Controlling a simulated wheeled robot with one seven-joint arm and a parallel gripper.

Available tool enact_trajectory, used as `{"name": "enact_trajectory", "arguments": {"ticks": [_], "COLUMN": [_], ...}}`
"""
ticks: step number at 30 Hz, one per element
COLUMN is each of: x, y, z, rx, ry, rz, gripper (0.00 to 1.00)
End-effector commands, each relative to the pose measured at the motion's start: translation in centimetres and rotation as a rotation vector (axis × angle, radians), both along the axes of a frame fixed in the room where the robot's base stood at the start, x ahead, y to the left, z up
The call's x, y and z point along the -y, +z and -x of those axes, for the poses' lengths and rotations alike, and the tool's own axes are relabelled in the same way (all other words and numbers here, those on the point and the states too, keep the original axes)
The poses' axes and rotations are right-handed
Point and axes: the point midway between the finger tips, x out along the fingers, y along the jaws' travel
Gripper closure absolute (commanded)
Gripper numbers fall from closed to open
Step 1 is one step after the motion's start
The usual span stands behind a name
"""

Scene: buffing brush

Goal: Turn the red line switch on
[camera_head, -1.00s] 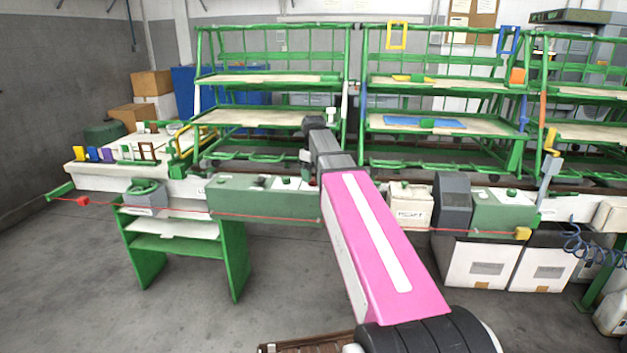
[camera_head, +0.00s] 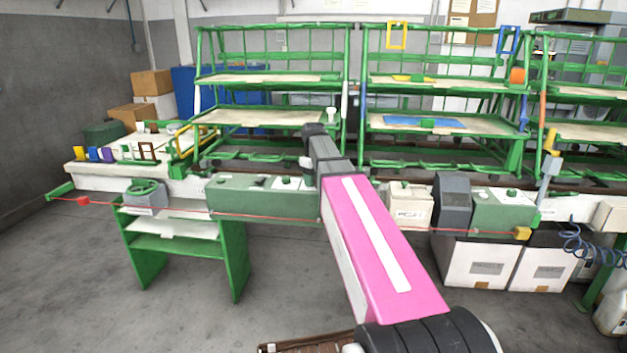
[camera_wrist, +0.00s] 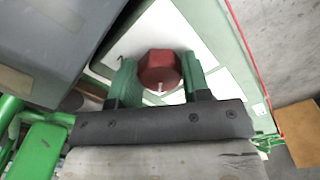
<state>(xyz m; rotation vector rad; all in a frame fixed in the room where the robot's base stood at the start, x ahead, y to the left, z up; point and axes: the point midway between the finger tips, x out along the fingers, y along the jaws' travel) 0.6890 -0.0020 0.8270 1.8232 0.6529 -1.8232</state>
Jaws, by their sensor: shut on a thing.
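The red line switch is a red faceted knob (camera_wrist: 159,71) on a white plate (camera_wrist: 150,35) of a green housing, in the wrist view. My gripper (camera_wrist: 158,80) has its two green fingers on either side of the knob and is shut on it. A small pale mark shows on the knob's near edge. In the head view my pink arm reaches to the line's green control box (camera_head: 262,197), and the knob and fingertips are hidden behind the arm.
A grey box (camera_wrist: 50,45) stands close to the left of my gripper in the wrist view, with green bars (camera_wrist: 40,145) below it. A red cord (camera_head: 350,226) runs along the front of the line. Green shelves (camera_head: 270,80) stand behind.

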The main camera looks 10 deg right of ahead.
Motion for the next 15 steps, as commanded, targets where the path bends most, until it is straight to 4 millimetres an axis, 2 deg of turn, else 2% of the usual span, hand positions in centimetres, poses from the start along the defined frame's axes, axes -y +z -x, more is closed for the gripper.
{"name": "enact_trajectory", "arguments": {"ticks": [8,15], "x": [-0.03,-0.07], "y": [0.03,0.03], "z": [0.03,0.04], "rx": [-0.001,-0.001], "ry": [-0.098,-0.29], "rz": [-0.001,-0.001], "gripper": [0.8,0.8]}}
